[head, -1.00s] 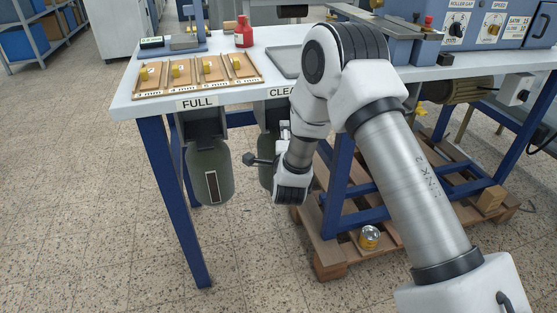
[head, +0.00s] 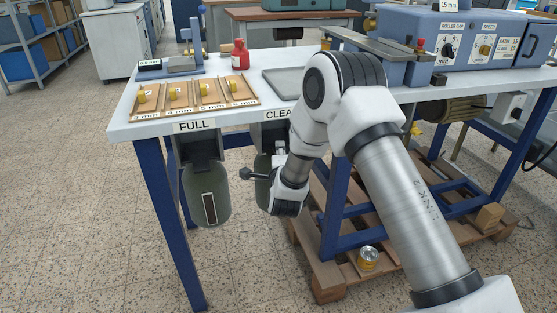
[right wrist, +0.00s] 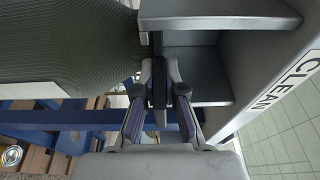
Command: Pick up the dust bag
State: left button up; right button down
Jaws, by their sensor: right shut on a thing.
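Two grey-green dust bags hang under the table front. One bag (head: 206,190), with a pale-edged strip, hangs below the FULL label (head: 194,125). The other bag (head: 262,190) hangs below the CLEAN label (head: 277,114) and is partly hidden by my right wrist. In the right wrist view the CLEAN-side bag (right wrist: 65,45) fills the upper left, beside a grey bracket (right wrist: 215,12). My right gripper (right wrist: 160,92) is shut on a narrow dark upright piece beside the bag, seemingly its handle. Its fingers are mostly hidden in the head view. My left gripper is not in view.
Blue table legs (head: 172,220) stand close to the bags. A wooden pallet (head: 330,275) with a tin (head: 368,258) lies below right. Floor at left is clear.

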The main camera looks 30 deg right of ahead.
jog(key=shift+r, duration=0.6)
jog(key=s+d+v, duration=0.1)
jog(key=d+v, duration=0.1)
jog(key=v, duration=0.6)
jog(key=s+d+v, duration=0.1)
jog(key=v, duration=0.8)
jog(key=shift+s+d, duration=0.25)
jog(key=shift+s, duration=0.1)
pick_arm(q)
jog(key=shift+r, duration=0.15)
pick_arm(e)
jog(key=shift+r, duration=0.2)
